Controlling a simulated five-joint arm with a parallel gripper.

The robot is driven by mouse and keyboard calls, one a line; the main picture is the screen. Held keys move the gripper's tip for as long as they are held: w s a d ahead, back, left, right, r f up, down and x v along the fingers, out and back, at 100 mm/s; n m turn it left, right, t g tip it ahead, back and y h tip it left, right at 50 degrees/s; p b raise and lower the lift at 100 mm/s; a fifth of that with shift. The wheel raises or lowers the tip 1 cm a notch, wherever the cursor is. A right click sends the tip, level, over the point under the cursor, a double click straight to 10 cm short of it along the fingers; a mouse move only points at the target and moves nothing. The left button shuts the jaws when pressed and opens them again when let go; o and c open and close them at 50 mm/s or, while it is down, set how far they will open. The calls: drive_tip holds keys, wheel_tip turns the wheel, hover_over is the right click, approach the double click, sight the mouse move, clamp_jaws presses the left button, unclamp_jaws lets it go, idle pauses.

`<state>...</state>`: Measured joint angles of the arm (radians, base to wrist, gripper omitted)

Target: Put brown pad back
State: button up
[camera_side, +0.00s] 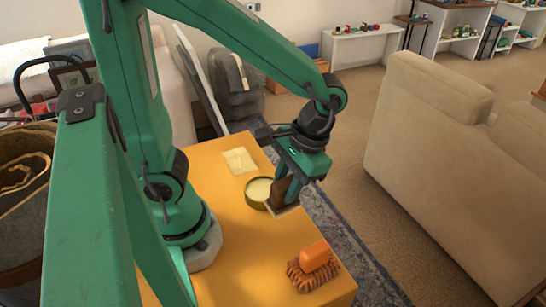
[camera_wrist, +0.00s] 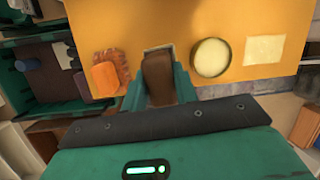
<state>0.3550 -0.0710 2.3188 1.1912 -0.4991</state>
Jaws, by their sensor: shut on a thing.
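The brown pad (camera_side: 281,193) is held between the fingers of my gripper (camera_side: 284,190) near the table's far right edge. In the wrist view the pad (camera_wrist: 158,76) sits between the two green fingers (camera_wrist: 158,88). Under the pad is a pale square patch (camera_side: 289,211), whose rim also shows past the pad in the wrist view (camera_wrist: 157,47). The pad covers most of that patch. I cannot tell whether the pad touches it.
On the orange-yellow table (camera_side: 236,245), a round tin with a cream top (camera_side: 259,191) stands close beside the pad. A bare pale square (camera_side: 240,160) lies farther back. An orange block (camera_side: 315,255) rests on a brown bristly piece (camera_side: 312,275) near the front corner.

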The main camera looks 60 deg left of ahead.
drive_tip(key=shift+f, duration=2.95)
drive_tip(key=shift+f, duration=1.85)
drive_tip(key=shift+f, duration=0.2)
drive_tip(key=o, duration=0.9)
drive_tip(key=shift+o, duration=0.2)
drive_tip(key=shift+v, duration=3.9)
